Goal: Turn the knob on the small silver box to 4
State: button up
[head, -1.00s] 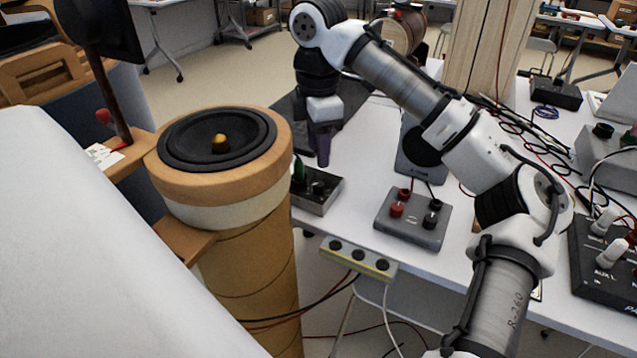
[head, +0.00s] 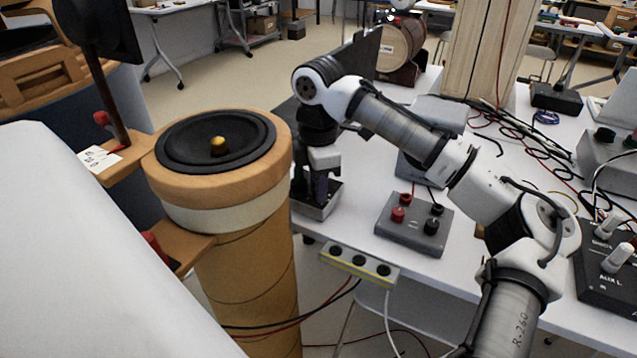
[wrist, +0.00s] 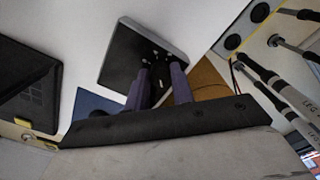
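The small silver box (head: 313,211) stands at the left edge of the white table, just right of the speaker column, mostly covered by my gripper in the head view. My gripper (head: 318,190) points down over it. In the wrist view the box shows as a dark square top with a pale rim (wrist: 122,50). The two purple fingers of my gripper (wrist: 160,72) stand apart in front of its near edge. Something dark shows between them; I cannot tell whether it is the knob or whether the fingers touch it. The knob's setting and the scale are not readable.
A wooden speaker column (head: 235,190) stands close left of the silver box. A grey box with red and black terminals (head: 414,224) lies to the right. A power strip (head: 360,264) runs along the table's front edge. Cables lie at the back right.

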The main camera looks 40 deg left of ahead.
grip_shut()
jog(key=shift+r+p, duration=0.15)
jog(key=shift+p, duration=0.4)
